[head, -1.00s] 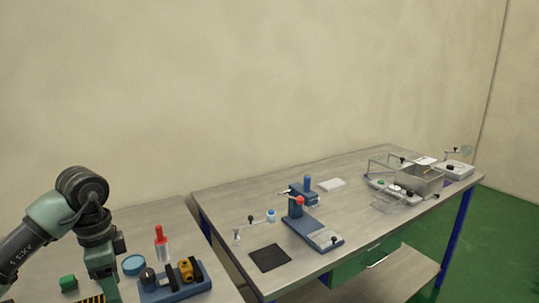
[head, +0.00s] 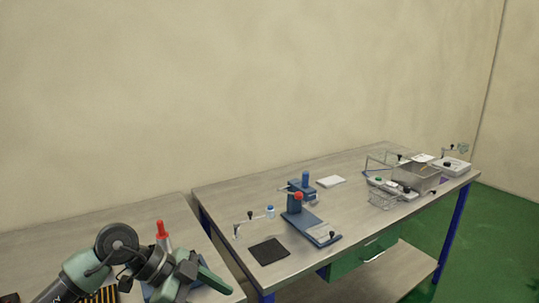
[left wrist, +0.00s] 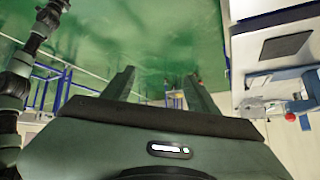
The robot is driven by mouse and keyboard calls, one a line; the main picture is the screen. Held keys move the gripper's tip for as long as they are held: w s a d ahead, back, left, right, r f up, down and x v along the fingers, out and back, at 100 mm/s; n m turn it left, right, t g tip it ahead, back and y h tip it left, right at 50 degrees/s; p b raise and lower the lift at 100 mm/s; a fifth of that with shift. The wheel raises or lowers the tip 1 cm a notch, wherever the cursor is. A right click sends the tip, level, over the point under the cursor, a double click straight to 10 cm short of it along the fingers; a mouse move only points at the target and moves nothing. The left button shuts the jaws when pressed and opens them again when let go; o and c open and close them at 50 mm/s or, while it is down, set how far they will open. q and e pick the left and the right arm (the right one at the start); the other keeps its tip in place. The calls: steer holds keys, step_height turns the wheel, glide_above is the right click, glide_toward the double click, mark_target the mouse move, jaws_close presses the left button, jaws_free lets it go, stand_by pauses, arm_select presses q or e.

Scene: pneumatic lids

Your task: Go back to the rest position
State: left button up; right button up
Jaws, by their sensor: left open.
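My left gripper (head: 218,277) is low at the left of the head view, its fingers pointing right over the near table. It also shows in the left wrist view (left wrist: 159,76), with its two fingers wide apart and nothing between them. Green floor lies beyond the fingertips there. The left arm is bent and comes in from the lower left corner of the head view. My right gripper is in neither view.
A red-topped bottle (head: 162,230) stands close behind my left arm. The right table holds a blue press with a red knob (head: 298,196), a black mat (head: 268,251), a wire basket (head: 382,201) and a metal box (head: 418,180). A gap separates the tables.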

arm_select(q)
steer(key=s+d+r+m+t+h, duration=0.1)
steer(key=s+d+r+t+h, duration=0.15)
steer(key=d+r+h, duration=0.8)
steer(key=w+a+r+n+t, duration=0.35)
steer(key=n+t, duration=0.25)
steer(key=t, duration=0.4)
steer(key=w+a+f+n+t+y, duration=0.2)
steer(key=a+f+n+t+y, duration=0.55)
steer(key=a+n+y, duration=0.7)
steer(key=s+a+f+g+y, duration=0.1)
steer(key=s+f+g+y, duration=0.15)
steer(key=f, duration=0.35)
steer(key=s+a+f+g+y, duration=0.2)
steer(key=f+g+y, duration=0.15)
steer(key=f, duration=0.25)
steer(key=s+f+m+g+h, duration=0.1)
steer(key=s+f+g, duration=0.6)
steer(key=s, duration=0.5)
steer(key=s+f+m+g, duration=0.2)
steer(key=s+f+g, duration=0.3)
steer(key=s+f, duration=0.55)
step_height(320, 180, down, 26)
steer(key=s+r, duration=0.1)
steer(key=s, duration=0.1)
steer(key=s+a+f+g, duration=0.2)
steer(key=s+f, duration=1.4)
steer(key=shift+s+a, duration=0.3)
steer(key=shift+s, duration=0.1)
